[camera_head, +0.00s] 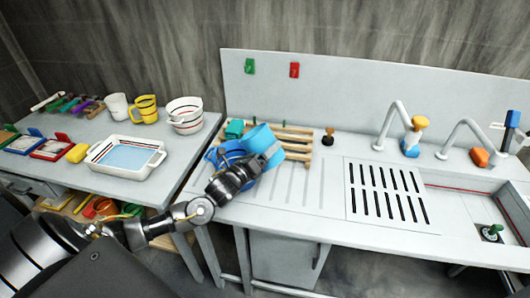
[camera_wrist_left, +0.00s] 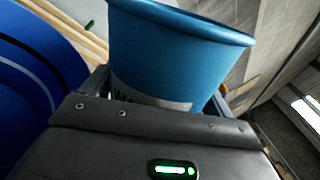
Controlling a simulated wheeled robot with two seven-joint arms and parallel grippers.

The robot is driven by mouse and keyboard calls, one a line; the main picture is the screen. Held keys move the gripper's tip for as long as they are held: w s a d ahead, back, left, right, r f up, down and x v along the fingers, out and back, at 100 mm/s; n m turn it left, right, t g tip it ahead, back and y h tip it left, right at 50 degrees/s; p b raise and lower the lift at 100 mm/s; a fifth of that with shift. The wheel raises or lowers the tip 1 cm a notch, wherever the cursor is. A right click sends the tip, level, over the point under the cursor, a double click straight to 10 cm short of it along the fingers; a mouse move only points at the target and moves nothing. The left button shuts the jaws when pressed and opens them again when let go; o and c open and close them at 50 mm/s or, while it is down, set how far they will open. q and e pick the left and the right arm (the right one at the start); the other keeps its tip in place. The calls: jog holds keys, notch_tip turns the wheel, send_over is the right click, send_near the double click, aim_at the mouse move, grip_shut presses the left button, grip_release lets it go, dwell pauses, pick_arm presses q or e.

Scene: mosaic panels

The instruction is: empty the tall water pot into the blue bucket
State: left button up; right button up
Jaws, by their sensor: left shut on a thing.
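The tall water pot (camera_head: 264,141) is light blue and stands out beyond my left gripper (camera_head: 257,163), over the left end of the sink counter. It looks tilted in the head view. In the left wrist view the pot (camera_wrist_left: 175,50) sits between the two fingers of my left gripper (camera_wrist_left: 160,95), which is shut on it. Its rim shows, but its inside and any water are hidden. The blue bucket (camera_head: 226,152) is darker blue, just left of the pot and partly behind my gripper. It fills the left side of the wrist view (camera_wrist_left: 35,75). My right gripper is not in view.
A wooden slatted rack (camera_head: 298,143) stands behind the pot. The sink counter (camera_head: 320,205) has a slotted drain (camera_head: 385,192) and two taps to the right. The left table holds a white tray (camera_head: 126,172) with water, a yellow cup (camera_head: 145,109) and white bowls (camera_head: 185,115).

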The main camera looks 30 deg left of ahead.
pick_arm(q)
jog(key=shift+r+n, duration=0.65)
jog(key=shift+n, duration=0.15)
jog(key=shift+a+f+n+t+y+b, duration=0.15)
jog(key=shift+n+t+y+b, duration=0.3)
jog(key=shift+n, duration=0.6)
jog(key=shift+d+f+n+t+y+b, duration=0.15)
jog(key=shift+n+b, duration=0.5)
jog(key=shift+n, duration=0.4)
jog(key=shift+a+r, duration=0.15)
jog(key=shift+r, duration=0.05)
jog(key=shift+a+r+n+y, duration=0.1)
jog(key=shift+r+n+y, duration=0.3)
jog(key=shift+n, duration=0.5)
jog(key=shift+a+f+n+y, duration=0.1)
jog(key=shift+a+n+y, duration=0.2)
jog(key=shift+a+n, duration=0.65)
jog(key=shift+a+r+n+y+p, duration=0.2)
jog(key=shift+r+n+p, duration=0.15)
jog(key=shift+n+p, duration=0.25)
jog(key=shift+a+r+n+y+p, duration=0.2)
jog(key=shift+r+n+p, duration=0.1)
jog(key=shift+n+p, duration=0.25)
jog(key=shift+a+f+n, duration=0.1)
jog(key=shift+f+n, duration=0.1)
jog(key=shift+n, duration=0.3)
